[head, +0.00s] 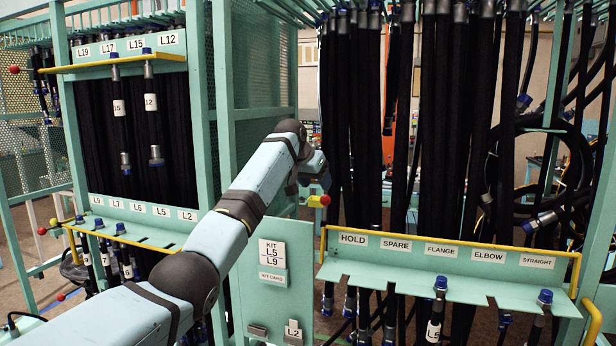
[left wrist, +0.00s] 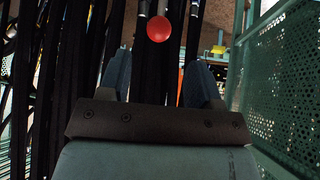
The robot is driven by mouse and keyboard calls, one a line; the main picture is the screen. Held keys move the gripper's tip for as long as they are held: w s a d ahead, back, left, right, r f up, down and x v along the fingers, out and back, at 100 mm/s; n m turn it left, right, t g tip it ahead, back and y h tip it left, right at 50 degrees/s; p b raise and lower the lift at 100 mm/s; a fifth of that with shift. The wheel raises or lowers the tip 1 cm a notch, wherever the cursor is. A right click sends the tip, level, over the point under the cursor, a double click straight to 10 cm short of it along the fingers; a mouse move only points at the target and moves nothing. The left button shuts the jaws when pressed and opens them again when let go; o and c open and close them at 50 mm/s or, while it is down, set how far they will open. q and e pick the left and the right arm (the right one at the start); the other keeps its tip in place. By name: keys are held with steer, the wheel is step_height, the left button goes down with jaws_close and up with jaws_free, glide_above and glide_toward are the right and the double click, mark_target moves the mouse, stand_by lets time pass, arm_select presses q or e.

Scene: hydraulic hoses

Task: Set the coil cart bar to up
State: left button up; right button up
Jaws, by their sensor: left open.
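My left gripper (head: 314,172) is at the end of the arm reaching in from the left, in front of the hanging black hoses. In the left wrist view its two fingers (left wrist: 158,62) stand apart with nothing between them. A red ball knob (left wrist: 158,29) shows just beyond the fingertips. In the head view a red knob with a yellow part (head: 318,201) sits just below the gripper. I cannot tell whether they touch. Coiled hoses (head: 550,165) hang at the right. No bar is clearly marked as the coil cart bar, and its position cannot be told. My right gripper is not seen.
A green rack with a yellow bar (head: 450,243) and labels such as HOLD and SPARE stands at the right. A left rack has an upper yellow bar (head: 115,64). A KIT panel (head: 272,270) stands between. Green mesh (left wrist: 282,80) lies close right in the wrist view.

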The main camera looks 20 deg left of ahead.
arm_select(q)
steer(key=shift+b+v, duration=0.5)
steer(key=shift+v, duration=2.2)
